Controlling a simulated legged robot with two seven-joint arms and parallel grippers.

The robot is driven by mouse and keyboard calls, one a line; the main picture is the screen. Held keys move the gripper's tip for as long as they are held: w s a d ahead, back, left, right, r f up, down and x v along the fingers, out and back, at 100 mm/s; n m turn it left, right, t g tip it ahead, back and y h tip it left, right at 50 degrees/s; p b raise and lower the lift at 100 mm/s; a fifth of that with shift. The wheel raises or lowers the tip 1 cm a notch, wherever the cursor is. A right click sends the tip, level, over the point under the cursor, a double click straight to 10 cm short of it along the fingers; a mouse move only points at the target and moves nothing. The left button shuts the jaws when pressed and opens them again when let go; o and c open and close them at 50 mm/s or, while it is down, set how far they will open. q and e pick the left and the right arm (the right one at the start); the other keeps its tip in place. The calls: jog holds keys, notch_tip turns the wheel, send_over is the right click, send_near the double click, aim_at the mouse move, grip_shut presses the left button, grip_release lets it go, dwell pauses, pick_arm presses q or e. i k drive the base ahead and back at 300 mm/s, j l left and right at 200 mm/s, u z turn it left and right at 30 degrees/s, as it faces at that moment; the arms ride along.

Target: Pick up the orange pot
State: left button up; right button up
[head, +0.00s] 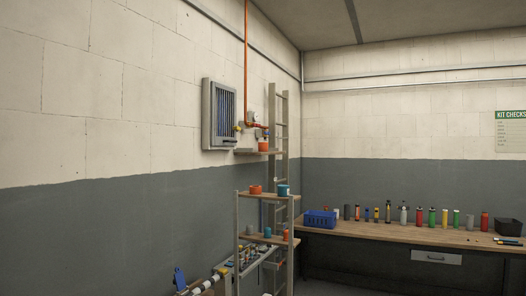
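Three orange pot-like items show at the shelving by the left wall. One orange pot (263,146) sits on a small high shelf below the wall pipe. A second orange pot (255,189) stands on the top board of the wooden shelf unit, left of a teal pot (282,190). A third, small orange item (286,235) is on the lower board, partly hidden by a post. I cannot tell which one the task names. Neither of my grippers is in view.
The shelf unit (268,195) stands before a ladder (284,130). Small grey and teal pots (267,232) share its lower board. Right, a workbench (400,233) bears a blue crate (320,218), several bottles and cans, and a black bin (508,227). Clutter lies low left of the shelves.

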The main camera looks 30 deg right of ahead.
aim_at(262, 146)
jog(key=i+l+z, duration=0.5)
jog(key=l, duration=0.35)
jog(key=i+l+z, duration=0.5)
jog(key=l, duration=0.25)
jog(key=i+l+z, duration=0.5)
jog(key=i+l, duration=0.1)
jog(key=i, duration=0.65)
jog(key=i+l, duration=0.1)
jog(key=i, duration=0.65)
jog(key=i+l+u, duration=0.1)
jog(key=i, duration=0.6)
